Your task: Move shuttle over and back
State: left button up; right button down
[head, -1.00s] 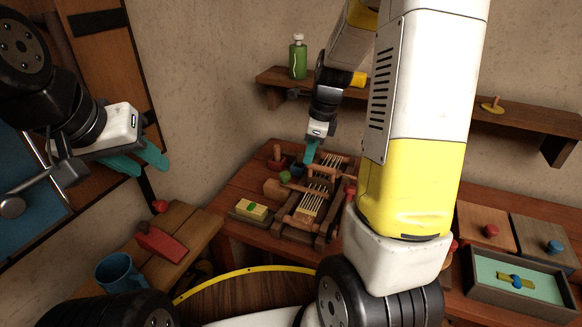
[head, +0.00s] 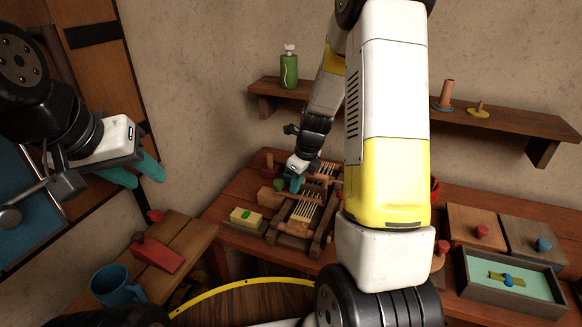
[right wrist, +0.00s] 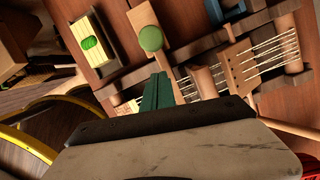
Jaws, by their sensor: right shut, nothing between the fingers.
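A small loom (head: 302,212) with pale warp threads stands on the table; its threads also show in the right wrist view (right wrist: 268,58). A tan wooden block with a green knob (right wrist: 150,38) lies at the loom's left side; I cannot tell for sure that it is the shuttle. My right gripper (head: 295,186) is shut and empty over the loom's left part. In the right wrist view its teal fingers (right wrist: 157,88) are together, just below the green knob, and contact cannot be told. My left gripper (head: 148,180) is open and empty at the left, away from the loom.
A tray with a cream block and green piece (head: 246,216) sits left of the loom. A grey tray (head: 470,283) and lidded boxes with red and blue knobs stand right. A blue mug (head: 117,285) and red wedge (head: 158,254) are on the lower left bench. My right arm hides the loom's right side.

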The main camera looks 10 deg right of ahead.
jog(key=shift+w+a, duration=0.9)
jog(key=shift+a, duration=0.1)
jog(key=w+a, duration=0.3)
jog(key=a, duration=0.2)
jog(key=w+a, duration=0.2)
jog(key=a, duration=0.1)
jog(key=shift+w+a+r, duration=0.1)
jog(key=shift+w, duration=0.2)
